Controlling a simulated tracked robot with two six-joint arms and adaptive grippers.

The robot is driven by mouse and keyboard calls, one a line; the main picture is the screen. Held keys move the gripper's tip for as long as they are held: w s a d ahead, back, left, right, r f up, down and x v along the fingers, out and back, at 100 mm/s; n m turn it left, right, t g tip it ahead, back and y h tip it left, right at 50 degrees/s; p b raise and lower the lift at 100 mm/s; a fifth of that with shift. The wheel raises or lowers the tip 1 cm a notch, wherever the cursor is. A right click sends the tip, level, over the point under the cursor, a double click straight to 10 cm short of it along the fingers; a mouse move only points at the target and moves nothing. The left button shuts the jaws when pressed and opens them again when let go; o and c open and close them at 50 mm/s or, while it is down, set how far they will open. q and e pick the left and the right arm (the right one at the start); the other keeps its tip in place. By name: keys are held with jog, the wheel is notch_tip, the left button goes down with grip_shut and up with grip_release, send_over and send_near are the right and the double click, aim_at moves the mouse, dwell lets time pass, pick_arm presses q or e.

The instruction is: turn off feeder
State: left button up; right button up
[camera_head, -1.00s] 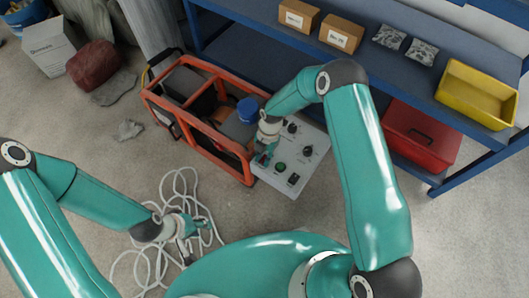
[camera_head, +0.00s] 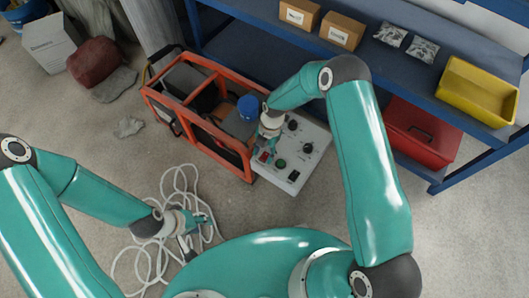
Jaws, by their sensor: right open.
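The feeder is an orange-framed machine (camera_head: 203,137) on the floor, with a light grey control panel (camera_head: 312,163) at its right end. The panel carries black knobs, a green button (camera_head: 281,163), a small black switch (camera_head: 293,176) and a red switch (camera_head: 264,157). My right gripper (camera_head: 267,152) is open over the panel's left side, close to the red switch. I cannot tell whether it touches the switch, and it hides part of the panel there. My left gripper (camera_head: 197,233) is low over the floor at the white cable, with its fingers apart and nothing visible between them.
A loose white cable (camera_head: 166,262) lies coiled on the floor. A blue shelf (camera_head: 365,60) behind holds cardboard boxes (camera_head: 341,32), silvery bags (camera_head: 422,50) and a yellow bin (camera_head: 477,93). A red crate (camera_head: 420,136) sits beneath. A dark red bag (camera_head: 94,63) lies at the left.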

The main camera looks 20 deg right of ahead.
aim_at(268, 151)
jog(key=v, duration=1.1)
jog(key=shift+r, duration=0.2)
